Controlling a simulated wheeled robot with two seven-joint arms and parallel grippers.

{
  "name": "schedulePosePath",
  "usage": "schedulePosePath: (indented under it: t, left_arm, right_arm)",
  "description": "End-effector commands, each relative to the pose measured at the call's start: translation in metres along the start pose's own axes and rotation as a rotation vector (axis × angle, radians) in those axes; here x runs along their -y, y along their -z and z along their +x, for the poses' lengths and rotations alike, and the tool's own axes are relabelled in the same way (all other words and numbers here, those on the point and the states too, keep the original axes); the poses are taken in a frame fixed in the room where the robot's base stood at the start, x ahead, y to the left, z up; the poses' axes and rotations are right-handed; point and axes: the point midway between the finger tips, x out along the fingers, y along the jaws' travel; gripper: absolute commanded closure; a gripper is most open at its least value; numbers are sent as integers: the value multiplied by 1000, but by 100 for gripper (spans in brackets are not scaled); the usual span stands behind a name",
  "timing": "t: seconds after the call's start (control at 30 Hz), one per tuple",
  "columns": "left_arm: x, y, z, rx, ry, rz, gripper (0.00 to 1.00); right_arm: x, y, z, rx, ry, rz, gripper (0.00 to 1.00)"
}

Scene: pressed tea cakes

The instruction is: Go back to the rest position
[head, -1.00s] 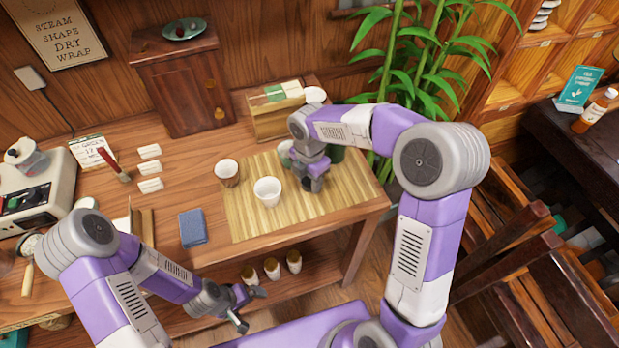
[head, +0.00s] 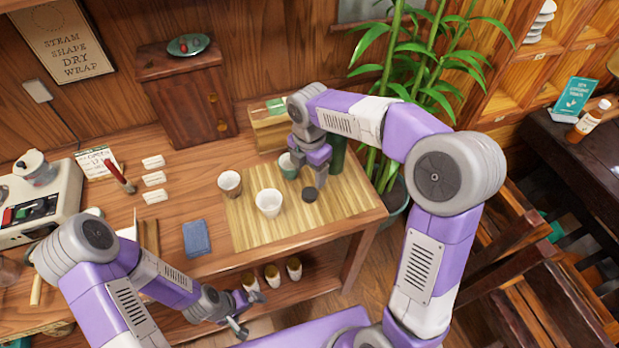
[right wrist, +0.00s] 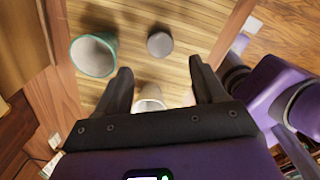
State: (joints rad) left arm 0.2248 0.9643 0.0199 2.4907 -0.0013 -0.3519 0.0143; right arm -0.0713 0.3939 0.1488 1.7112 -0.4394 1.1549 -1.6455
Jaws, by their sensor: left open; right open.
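My right gripper (head: 318,180) is open and empty above the bamboo mat (head: 345,200), near a small dark round piece (head: 310,194) on the mat. In the right wrist view its two fingers (right wrist: 160,85) are spread, with the dark round piece (right wrist: 160,44) beyond them and a green-rimmed cup (right wrist: 94,55) to the left. A white cup shows partly between the fingers. My left gripper (head: 248,312) is open and empty in front of the table's front edge, low and apart from the objects.
On the mat stand a white cup (head: 269,203) and a green cup (head: 288,166); a brown-and-white cup (head: 230,183) stands at its left edge. A dark green canister (head: 338,152) stands behind my right gripper. A blue cloth (head: 197,238) lies left. Plant leaves (head: 400,60) hang near my right arm.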

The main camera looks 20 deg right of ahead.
Motion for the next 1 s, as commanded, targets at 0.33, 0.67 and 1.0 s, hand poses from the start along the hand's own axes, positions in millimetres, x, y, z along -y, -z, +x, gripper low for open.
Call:
schedulePosePath:
  t: [0.33, 0.67, 1.0]
  left_arm:
    - [-4, 0, -9, 0, 0, 0, 0]
    - [-10, -1, -28, 0, 0, 0, 0]
    - [-28, -3, -75, 0, 0, 0, 0]
  right_arm:
    - [0, 0, -33, -1, 0, 1, 30]
    - [0, 0, -53, -1, 0, 1, 30]
    - [0, 0, -102, -1, 0, 1, 30]
